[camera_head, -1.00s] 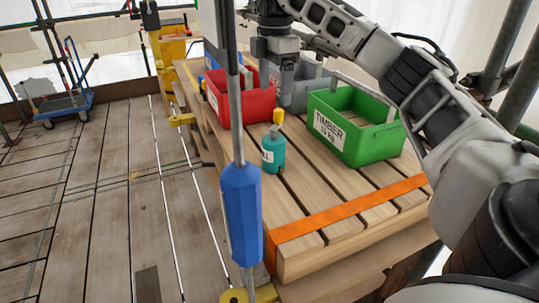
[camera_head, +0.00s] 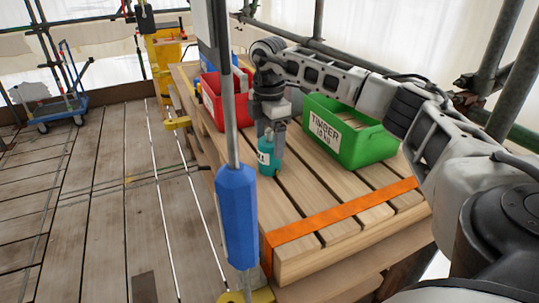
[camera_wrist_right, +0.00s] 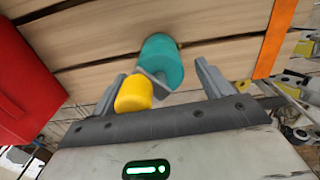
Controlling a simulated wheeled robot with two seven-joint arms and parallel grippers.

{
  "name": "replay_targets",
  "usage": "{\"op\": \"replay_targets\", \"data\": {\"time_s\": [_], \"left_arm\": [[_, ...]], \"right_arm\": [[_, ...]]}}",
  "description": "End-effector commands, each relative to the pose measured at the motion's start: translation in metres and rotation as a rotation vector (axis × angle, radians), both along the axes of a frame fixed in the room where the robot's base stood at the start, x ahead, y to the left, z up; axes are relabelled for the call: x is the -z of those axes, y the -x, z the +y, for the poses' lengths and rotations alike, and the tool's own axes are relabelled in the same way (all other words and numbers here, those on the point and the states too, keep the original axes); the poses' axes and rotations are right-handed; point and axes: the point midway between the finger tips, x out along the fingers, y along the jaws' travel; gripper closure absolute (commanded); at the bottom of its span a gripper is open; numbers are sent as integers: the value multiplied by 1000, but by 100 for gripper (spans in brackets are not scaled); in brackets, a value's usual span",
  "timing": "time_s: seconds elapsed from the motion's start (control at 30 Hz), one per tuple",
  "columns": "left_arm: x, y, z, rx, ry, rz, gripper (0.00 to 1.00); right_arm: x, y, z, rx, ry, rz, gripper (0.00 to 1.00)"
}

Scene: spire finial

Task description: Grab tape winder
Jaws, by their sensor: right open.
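A teal bottle-like thing (camera_head: 268,160) with a white label stands upright on the slatted wooden pallet. In the right wrist view its teal body (camera_wrist_right: 163,62) and yellow top (camera_wrist_right: 133,93) show between the two fingers. I cannot tell whether this is the tape winder; nothing else in view is clearly one. My right gripper (camera_head: 275,132) is open, pointing down, right over the bottle. In the wrist view the fingers of the right gripper (camera_wrist_right: 160,76) lie on either side of it, with nothing visibly clamped. My left gripper is not in view.
A red crate (camera_head: 210,100) and a green crate (camera_head: 376,146) labelled TIMBER stand behind the bottle. An orange strap (camera_head: 340,213) crosses the pallet's front. A metal rod with a blue grip (camera_head: 237,215) rises in the foreground. A blue trolley (camera_head: 60,108) stands far left.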

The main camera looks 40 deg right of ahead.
Motion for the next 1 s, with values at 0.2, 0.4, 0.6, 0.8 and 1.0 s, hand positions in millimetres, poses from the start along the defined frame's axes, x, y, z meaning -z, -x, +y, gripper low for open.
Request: {"op": "replay_targets", "data": {"time_s": [0.2,0.4,0.6,0.8,1.0], "left_arm": [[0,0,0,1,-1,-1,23],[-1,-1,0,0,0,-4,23],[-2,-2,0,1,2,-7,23],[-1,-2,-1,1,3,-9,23],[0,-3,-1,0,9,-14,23]], "right_arm": [[0,0,0,0,0,0,42],[-1,0,0,0,-1,-1,88],[-1,0,0,0,-1,-1,88],[-11,-1,0,0,-1,-4,88],[-40,5,3,-3,0,-6,88]]}}
